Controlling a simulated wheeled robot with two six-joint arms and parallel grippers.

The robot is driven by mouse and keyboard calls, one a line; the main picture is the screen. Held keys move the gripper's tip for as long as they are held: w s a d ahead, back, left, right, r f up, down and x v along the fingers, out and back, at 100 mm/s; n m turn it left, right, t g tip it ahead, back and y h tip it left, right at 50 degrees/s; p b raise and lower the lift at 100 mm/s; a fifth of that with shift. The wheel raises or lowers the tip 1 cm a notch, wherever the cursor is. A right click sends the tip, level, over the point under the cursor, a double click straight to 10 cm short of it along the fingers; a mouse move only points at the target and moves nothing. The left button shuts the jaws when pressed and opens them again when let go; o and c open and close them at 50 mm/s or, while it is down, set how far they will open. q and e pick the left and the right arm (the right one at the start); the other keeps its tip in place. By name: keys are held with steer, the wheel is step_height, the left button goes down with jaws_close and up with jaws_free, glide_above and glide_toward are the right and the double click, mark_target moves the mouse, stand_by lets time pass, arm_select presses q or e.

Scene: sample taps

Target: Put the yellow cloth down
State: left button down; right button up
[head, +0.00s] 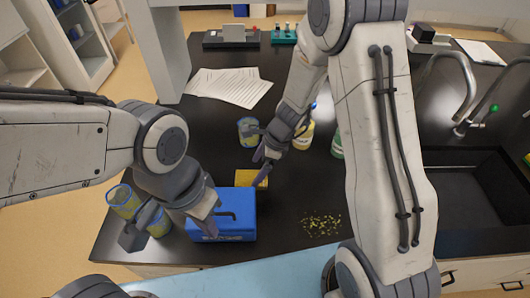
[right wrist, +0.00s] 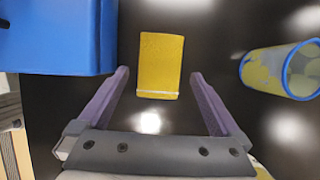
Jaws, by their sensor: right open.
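The yellow cloth (head: 245,178) lies on the black countertop just behind the blue box (head: 236,223). In the right wrist view the cloth (right wrist: 160,62) is a flat yellow rectangle with a pale stripe near its closer edge. My right gripper (head: 263,160) is open above the cloth. In the right wrist view its two purple fingers (right wrist: 160,75) stand apart on either side of the cloth, with gaps to both sides and nothing held. My left gripper (head: 172,224) is at the left of the blue box, its fingers apart, above yellow-blue cups.
Yellow-blue cups (head: 122,200) stand by the counter's left edge. Another cup (head: 248,132) is behind the cloth, near a yellow bottle (head: 304,136). Yellow-green crumbs (head: 321,225) lie to the right. Papers (head: 229,86) lie further back. A sink (head: 475,195) is at right.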

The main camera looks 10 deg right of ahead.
steer(key=p+v, duration=0.1)
steer(key=v, duration=0.6)
steer(key=s+a+r+n+g+h, duration=0.1)
steer(key=s+a+r+n, duration=0.65)
steer(key=s+n, duration=0.35)
steer(key=s+r+n+h, duration=0.1)
steer(key=s+r+n, duration=0.2)
steer(key=s+n, duration=0.5)
steer(key=n+p, duration=0.3)
steer(key=n, duration=1.4)
glide_toward(252, 178)
steer(key=f, duration=0.1)
steer(key=a+f, duration=0.1)
steer(key=shift+s+f+t+y, duration=0.3)
steer(key=shift+f+t, duration=0.05)
steer(key=shift+t, duration=0.05)
steer(key=shift+x, duration=0.9)
steer(key=x, duration=0.4)
steer(key=shift+w+d+f, duration=0.1)
steer(key=shift+d+f, duration=0.05)
steer(key=shift+d, duration=0.1)
